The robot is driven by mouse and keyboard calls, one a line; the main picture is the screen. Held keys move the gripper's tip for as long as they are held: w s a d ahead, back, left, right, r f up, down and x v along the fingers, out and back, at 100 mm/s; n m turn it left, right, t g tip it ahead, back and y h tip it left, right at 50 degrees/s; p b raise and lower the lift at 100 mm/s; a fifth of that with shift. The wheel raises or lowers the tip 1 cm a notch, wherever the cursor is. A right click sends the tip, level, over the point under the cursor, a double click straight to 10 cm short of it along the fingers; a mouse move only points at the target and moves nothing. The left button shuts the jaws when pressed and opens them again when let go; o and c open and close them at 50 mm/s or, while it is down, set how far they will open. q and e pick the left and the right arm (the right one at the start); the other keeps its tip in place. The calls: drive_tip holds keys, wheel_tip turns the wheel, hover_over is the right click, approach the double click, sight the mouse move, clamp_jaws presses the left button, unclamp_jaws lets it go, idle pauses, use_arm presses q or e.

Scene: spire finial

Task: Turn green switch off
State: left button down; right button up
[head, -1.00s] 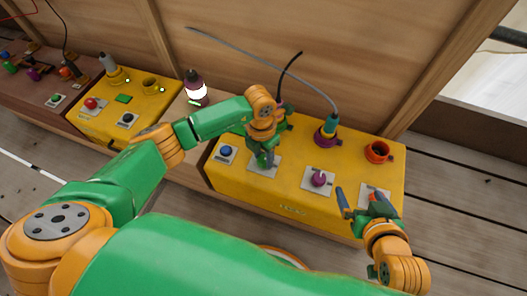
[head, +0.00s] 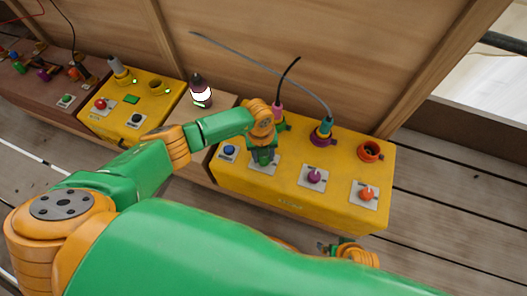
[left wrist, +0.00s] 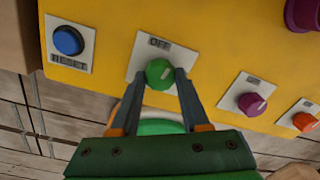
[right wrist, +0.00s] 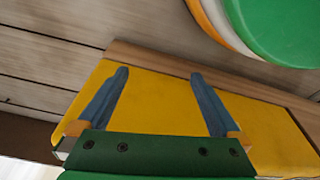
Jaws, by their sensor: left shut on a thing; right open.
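The green switch (left wrist: 160,74) is a round knob on a white plate on the yellow box (head: 225,172). Its plate shows the word OFF above the knob in the left wrist view. My left gripper (left wrist: 165,78) has its two fingers on either side of the green knob, shut on it. In the head view my left gripper (head: 263,158) covers the knob. My right gripper (right wrist: 165,85) is open and empty, its fingers over the side of the yellow box. In the head view my right gripper (head: 335,248) is low in front of the box and partly hidden by my own arm.
A blue RESET button (left wrist: 68,41) is left of the green knob. A purple knob (head: 314,175) and an orange knob (head: 367,194) are to its right. A lit bottle-like lamp (head: 200,92) stands at left.

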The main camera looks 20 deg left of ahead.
use_arm(q)
drive_tip(key=shift+n+p, duration=0.7)
drive_tip(key=shift+n, duration=0.6)
use_arm(e)
drive_tip(key=shift+s+d+f, duration=0.15)
drive_tip(key=shift+s+f, duration=0.5)
drive_tip(key=shift+f, duration=0.1)
drive_tip(key=shift+s+d+f, duration=0.15)
drive_tip(key=shift+s+f, duration=0.45)
drive_tip(key=shift+f, duration=0.1)
use_arm(q)
drive_tip(key=shift+c, duration=2)
unclamp_jaws()
